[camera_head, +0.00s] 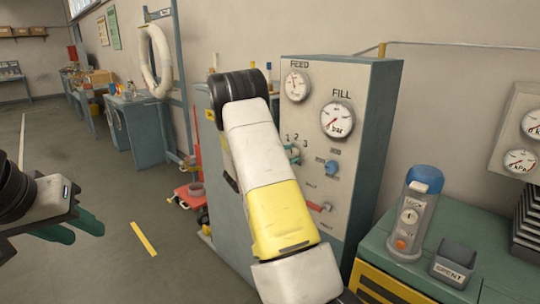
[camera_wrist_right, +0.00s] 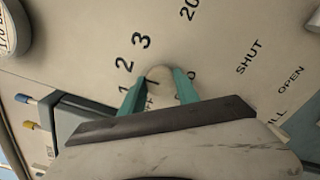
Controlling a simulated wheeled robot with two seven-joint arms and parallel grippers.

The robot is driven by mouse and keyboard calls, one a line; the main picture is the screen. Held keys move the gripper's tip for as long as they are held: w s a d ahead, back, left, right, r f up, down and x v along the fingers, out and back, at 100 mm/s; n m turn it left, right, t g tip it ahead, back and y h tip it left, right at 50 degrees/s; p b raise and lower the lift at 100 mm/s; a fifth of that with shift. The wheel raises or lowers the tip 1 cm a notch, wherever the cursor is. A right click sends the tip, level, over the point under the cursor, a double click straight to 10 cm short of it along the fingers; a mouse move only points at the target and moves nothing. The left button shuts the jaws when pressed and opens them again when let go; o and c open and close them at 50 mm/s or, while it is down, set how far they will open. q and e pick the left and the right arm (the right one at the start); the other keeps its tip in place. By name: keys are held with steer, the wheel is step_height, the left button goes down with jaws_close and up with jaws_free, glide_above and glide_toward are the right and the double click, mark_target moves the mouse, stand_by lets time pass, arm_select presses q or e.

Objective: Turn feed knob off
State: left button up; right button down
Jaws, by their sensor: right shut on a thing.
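The grey control panel (camera_head: 372,110) faces me with a FEED gauge (camera_head: 297,86) at its top. The feed knob (camera_wrist_right: 160,76) is a small pale round knob in the right wrist view, with the numbers 1, 2, 3 printed around it. My right gripper (camera_wrist_right: 159,84) is shut on it, one teal finger on each side. The knob's lower part and some of the OFF print are hidden by the gripper; its pointer is not clear. In the head view my right arm covers the panel's left part. My left gripper (camera_head: 76,227) hangs away from the panel, its jaw gap unclear.
The FILL gauge (camera_head: 338,119), a blue knob (camera_head: 332,168) and a red lever (camera_head: 319,207) are on the same panel. A blue-topped canister (camera_head: 412,215) and a SPENT box (camera_head: 453,262) stand on the green bench at right. The floor at left is open.

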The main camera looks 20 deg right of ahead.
steer(key=n, duration=0.4)
steer(key=shift+n, duration=0.3)
steer(key=n, duration=0.4)
steer(key=shift+n, duration=0.3)
steer(key=n, duration=0.4)
steer(key=shift+n, duration=2.2)
steer(key=shift+w, duration=0.1)
steer(key=c, duration=0.9)
jaws_free()
